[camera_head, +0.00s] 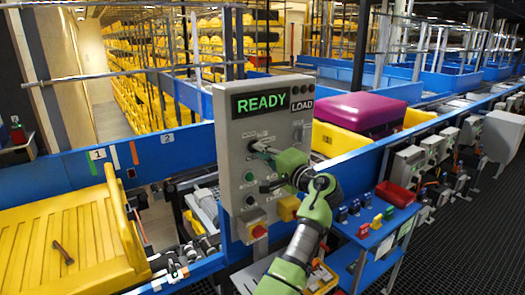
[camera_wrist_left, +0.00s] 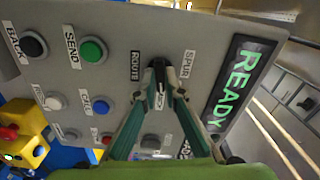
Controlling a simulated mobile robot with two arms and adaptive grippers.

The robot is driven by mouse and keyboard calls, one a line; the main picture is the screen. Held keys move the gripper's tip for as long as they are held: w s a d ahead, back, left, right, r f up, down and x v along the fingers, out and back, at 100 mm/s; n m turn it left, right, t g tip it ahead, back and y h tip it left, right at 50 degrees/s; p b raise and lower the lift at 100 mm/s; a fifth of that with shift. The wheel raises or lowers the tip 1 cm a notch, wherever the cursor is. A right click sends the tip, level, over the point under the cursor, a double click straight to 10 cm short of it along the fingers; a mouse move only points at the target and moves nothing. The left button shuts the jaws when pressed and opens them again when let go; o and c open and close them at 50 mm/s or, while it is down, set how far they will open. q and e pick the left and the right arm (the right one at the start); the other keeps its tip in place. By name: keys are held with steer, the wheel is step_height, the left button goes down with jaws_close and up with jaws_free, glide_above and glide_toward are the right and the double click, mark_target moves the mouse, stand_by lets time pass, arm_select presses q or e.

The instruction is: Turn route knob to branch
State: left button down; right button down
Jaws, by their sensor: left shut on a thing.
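The grey control panel (camera_head: 240,165) stands upright in the middle of the head view, with a green READY display (camera_head: 260,102). The left gripper (camera_head: 262,150) reaches it from the lower right, its fingers closed at the route knob. In the left wrist view the gripper (camera_wrist_left: 160,80) has its two fingertips together around the dark route knob (camera_wrist_left: 159,66), between the ROUTE label (camera_wrist_left: 135,65) and the SPUR label (camera_wrist_left: 187,64). The fingers hide most of the knob, so I cannot tell which way it points. My right gripper is in neither view.
Close around the knob are a green SEND button (camera_wrist_left: 93,49), a black BACK button (camera_wrist_left: 33,44) and other buttons. A yellow tray (camera_head: 70,235) is at left; a purple case (camera_head: 365,112) is behind at right.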

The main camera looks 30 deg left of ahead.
arm_select(q)
steer(key=shift+a+r, duration=0.15)
steer(key=c, duration=2.1)
jaws_free()
steer(key=shift+c, duration=0.2)
steer(key=shift+a+f, duration=0.2)
steer(key=shift+a, duration=0.05)
steer(key=v, duration=1.2)
